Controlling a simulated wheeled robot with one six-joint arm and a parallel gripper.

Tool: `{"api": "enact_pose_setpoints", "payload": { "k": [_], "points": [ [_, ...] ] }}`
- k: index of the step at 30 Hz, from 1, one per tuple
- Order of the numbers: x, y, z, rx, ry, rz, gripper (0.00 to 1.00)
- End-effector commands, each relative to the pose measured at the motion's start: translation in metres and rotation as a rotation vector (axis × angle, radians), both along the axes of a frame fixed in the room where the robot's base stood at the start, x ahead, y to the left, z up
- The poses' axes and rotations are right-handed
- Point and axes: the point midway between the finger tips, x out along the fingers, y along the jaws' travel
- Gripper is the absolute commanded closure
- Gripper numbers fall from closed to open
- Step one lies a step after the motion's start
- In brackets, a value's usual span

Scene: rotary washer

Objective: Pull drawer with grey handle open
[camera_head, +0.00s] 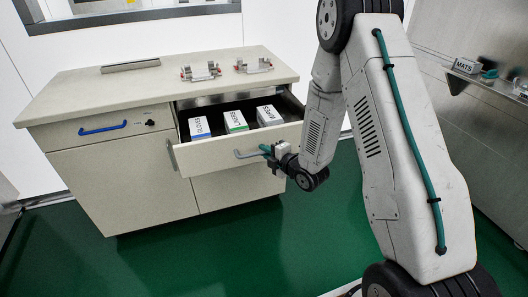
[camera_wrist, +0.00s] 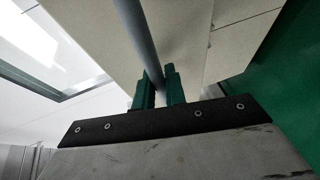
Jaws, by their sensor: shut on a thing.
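The drawer (camera_head: 184,158) with the grey handle (camera_head: 247,154) stands pulled out from the right side of the beige cabinet. Several labelled boxes, such as the left box (camera_head: 200,128), stand inside it. My gripper (camera_head: 267,150) is at the right part of the grey handle in the head view. In the wrist view the grey handle (camera_wrist: 139,38) runs between the two green fingers of my gripper (camera_wrist: 160,88), which are shut on it. The exact contact is partly hidden in the head view by the gripper itself.
A closed drawer with a blue handle (camera_head: 103,128) and a lock is at the left of the cabinet (camera_head: 120,190). Metal fixtures (camera_head: 200,71) stand on the countertop (camera_head: 95,85). A steel bench with a MATS box (camera_head: 466,66) is at the right. Green floor (camera_head: 240,240) in front is clear.

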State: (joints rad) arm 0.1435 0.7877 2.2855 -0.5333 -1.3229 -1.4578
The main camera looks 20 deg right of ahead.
Motion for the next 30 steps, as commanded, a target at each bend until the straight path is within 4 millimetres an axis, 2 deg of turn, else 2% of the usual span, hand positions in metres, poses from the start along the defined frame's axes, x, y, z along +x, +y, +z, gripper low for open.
{"api": "enact_pose_setpoints", "payload": {
  "k": [1, 13, 14, 15, 16, 25, 30],
  "points": [
    [-0.001, 0.006, -0.001, 0.0, 0.001, 0.013, 1.0],
    [-0.001, 0.021, 0.0, 0.0, 0.001, 0.034, 1.0],
    [-0.001, 0.022, 0.0, 0.0, 0.001, 0.035, 0.79],
    [-0.001, 0.021, 0.0, 0.0, 0.001, 0.034, 0.68],
    [-0.001, 0.021, 0.0, 0.0, 0.001, 0.033, 0.66],
    [-0.003, 0.011, 0.0, 0.001, 0.0, 0.019, 0.66],
    [-0.021, 0.003, 0.005, 0.001, 0.001, 0.017, 0.66]
  ]
}}
